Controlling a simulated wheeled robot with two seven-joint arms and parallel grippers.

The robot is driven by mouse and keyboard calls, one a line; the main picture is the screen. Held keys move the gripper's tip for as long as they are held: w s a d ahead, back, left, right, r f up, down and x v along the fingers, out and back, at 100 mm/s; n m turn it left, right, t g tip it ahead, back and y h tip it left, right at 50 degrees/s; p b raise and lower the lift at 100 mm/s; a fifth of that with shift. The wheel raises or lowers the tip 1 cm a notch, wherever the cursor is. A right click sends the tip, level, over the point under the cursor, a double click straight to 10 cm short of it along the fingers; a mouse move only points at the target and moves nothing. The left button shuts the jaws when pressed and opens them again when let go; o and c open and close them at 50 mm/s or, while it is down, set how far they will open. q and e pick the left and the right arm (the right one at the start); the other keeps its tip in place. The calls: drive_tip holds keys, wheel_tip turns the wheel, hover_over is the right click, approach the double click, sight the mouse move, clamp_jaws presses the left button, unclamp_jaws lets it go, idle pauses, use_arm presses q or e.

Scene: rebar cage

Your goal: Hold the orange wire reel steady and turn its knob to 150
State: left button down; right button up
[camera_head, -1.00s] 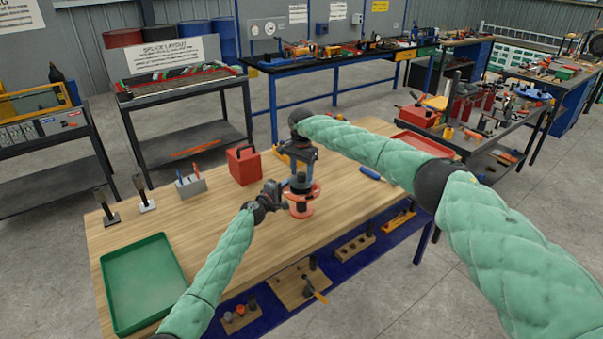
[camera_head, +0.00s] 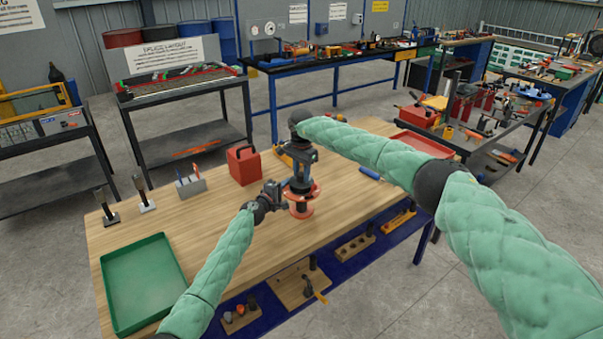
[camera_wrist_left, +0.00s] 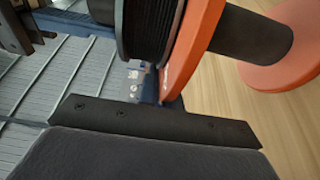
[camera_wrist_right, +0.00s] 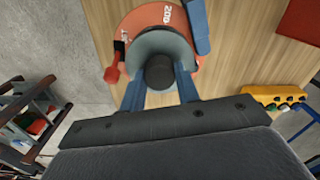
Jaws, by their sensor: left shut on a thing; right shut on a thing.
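The orange wire reel (camera_head: 302,211) stands upright on the wooden workbench (camera_head: 215,240). Its orange flange (camera_wrist_left: 192,50) and black winding (camera_wrist_left: 150,30) fill the left wrist view. My left gripper (camera_head: 285,195) is shut on the reel from the left side; its grip is partly hidden. My right gripper (camera_wrist_right: 161,90) points down from above, its blue fingers on either side of the dark round knob (camera_wrist_right: 160,72), shut on it. The number 200 shows on the orange dial face (camera_wrist_right: 150,17) near its top edge. A red pointer (camera_wrist_right: 112,66) sits at the dial's left edge.
A red box (camera_head: 243,165) stands behind the reel, left of my right gripper. A green tray (camera_head: 150,285) lies at the front left and a red tray (camera_head: 425,143) at the far right. The bench between the green tray and the reel is clear.

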use_arm(q)
drive_tip(key=shift+s+d+f, duration=0.1)
drive_tip(key=shift+s+f, duration=0.05)
drive_tip(key=shift+f, duration=0.15)
use_arm(e)
drive_tip(key=m, duration=0.4)
drive_tip(key=shift+m, duration=0.4)
drive_tip(key=m, duration=0.9)
drive_tip(key=shift+m, duration=0.4)
drive_tip(key=m, duration=2)
use_arm(q)
drive_tip(key=shift+r, duration=0.1)
use_arm(e)
drive_tip(key=m, duration=0.4)
drive_tip(key=shift+m, duration=0.4)
